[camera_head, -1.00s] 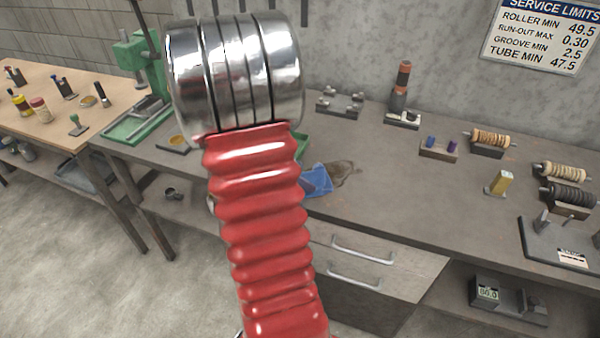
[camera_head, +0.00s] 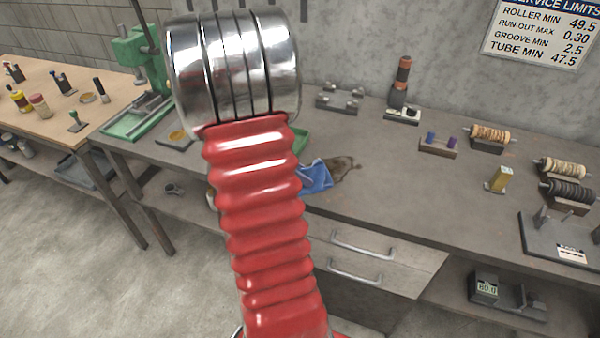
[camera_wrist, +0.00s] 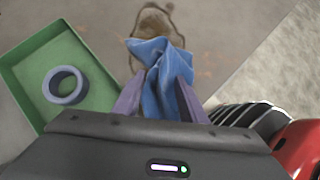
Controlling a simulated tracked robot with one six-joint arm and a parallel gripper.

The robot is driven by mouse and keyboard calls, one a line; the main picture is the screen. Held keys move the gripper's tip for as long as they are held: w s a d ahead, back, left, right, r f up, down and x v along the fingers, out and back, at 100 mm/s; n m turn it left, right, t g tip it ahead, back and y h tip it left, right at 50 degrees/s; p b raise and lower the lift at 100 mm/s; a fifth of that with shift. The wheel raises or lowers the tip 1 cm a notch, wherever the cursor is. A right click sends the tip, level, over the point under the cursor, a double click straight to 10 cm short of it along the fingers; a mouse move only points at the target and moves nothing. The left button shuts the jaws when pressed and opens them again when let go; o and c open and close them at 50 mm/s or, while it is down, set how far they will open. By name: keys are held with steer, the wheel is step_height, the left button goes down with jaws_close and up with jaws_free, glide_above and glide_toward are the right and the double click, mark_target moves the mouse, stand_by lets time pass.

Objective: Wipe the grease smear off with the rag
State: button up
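The blue rag (camera_wrist: 165,75) is bunched between the two purple fingers of my gripper (camera_wrist: 160,90) in the wrist view. The fingers press on it from both sides. The rag (camera_head: 315,177) also shows in the head view, on or just above the bench, right of my red arm sleeve. The grease smear (camera_wrist: 155,22) is a brown patch with a darker outline, just beyond the rag; the rag covers its near part. In the head view the smear (camera_head: 343,168) lies right of the rag. My arm hides the gripper there. Contact between rag and bench is unclear.
A green tray (camera_wrist: 20,75) with a grey ring (camera_wrist: 66,85) inside is left of the gripper in the wrist view. The bench edge is close on the right there. In the head view, a block with pegs (camera_head: 438,146) stands right of the smear, with clear bench between.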

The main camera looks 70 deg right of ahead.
steer(key=c, duration=0.9)
steer(key=shift+f, duration=0.2)
jaws_close()
steer(key=shift+r, duration=0.15)
steer(key=shift+s+d, duration=0.1)
steer(key=shift+r, duration=0.15)
